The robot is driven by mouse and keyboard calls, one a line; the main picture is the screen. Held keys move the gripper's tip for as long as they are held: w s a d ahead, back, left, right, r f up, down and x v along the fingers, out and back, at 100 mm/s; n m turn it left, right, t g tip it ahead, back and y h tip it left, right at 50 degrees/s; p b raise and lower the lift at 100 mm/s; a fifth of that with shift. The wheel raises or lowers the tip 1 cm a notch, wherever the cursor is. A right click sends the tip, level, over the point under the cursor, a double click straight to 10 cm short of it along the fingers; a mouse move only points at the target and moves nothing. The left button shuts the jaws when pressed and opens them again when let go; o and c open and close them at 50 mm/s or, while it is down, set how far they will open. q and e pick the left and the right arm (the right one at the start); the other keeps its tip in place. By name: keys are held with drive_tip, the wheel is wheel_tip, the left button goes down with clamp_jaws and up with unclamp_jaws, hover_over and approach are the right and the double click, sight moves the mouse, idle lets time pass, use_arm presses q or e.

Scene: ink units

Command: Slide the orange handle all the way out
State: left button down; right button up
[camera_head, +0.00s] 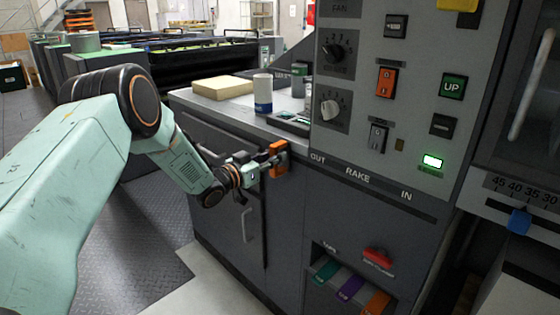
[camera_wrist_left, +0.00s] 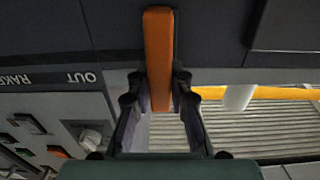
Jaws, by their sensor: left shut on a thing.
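The orange handle (camera_head: 278,158) stands at the left end of the slot marked OUT, RAKE and IN on the grey machine front. My left gripper (camera_head: 262,167) reaches it from the left and is shut on it. In the left wrist view the orange handle (camera_wrist_left: 158,60) runs down between the two dark fingers of my left gripper (camera_wrist_left: 160,100), with the OUT label beside it. The fingers hide part of its sides. My right gripper is in neither view.
The control panel (camera_head: 385,100) with knobs and buttons rises to the right of the handle. A cup (camera_head: 263,93) and a yellowish block (camera_head: 222,87) stand on the counter above. A cabinet door with a bar handle (camera_head: 248,225) is below my gripper. Open floor lies at the lower left.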

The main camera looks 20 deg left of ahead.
use_arm(q)
drive_tip(key=shift+a+r, duration=0.1)
drive_tip(key=shift+a, duration=0.15)
drive_tip(key=c, duration=1.2)
unclamp_jaws()
drive_tip(key=shift+w, duration=0.1)
drive_tip(key=shift+d, duration=0.1)
drive_tip(key=v, duration=1.2)
